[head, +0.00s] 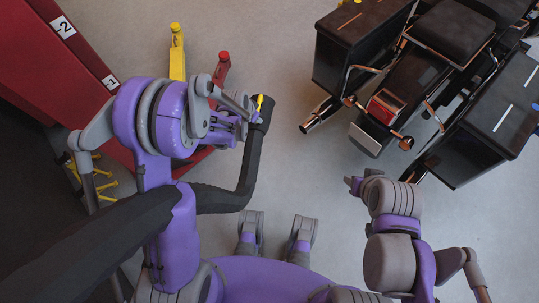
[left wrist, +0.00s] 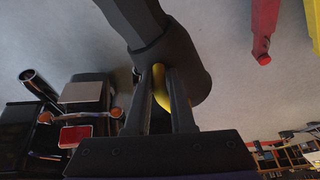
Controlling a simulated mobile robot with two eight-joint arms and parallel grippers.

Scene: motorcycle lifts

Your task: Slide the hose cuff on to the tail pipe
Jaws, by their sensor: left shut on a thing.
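My left gripper (head: 254,110) is shut on the yellow handle (head: 259,102) of the dark hose cuff (head: 266,112). In the left wrist view the fingers (left wrist: 160,95) close round the yellow handle (left wrist: 161,88), with the wide black cuff (left wrist: 190,60) beside them. The grey hose (head: 248,165) hangs from the cuff and bends left toward my arm. The chrome tail pipe (head: 316,117) points down-left from the motorcycle, right of the cuff and apart from it. It also shows in the left wrist view (left wrist: 36,82). My right gripper (head: 354,184) is below the motorcycle; its finger gap is unclear.
The motorcycle has black panniers (head: 346,50) and (head: 490,118) and a red tail light (head: 387,107). A red cabinet (head: 75,70) stands at left, with a yellow arm (head: 177,55) and a red arm (head: 222,72) near it. Grey floor lies clear between cuff and tail pipe.

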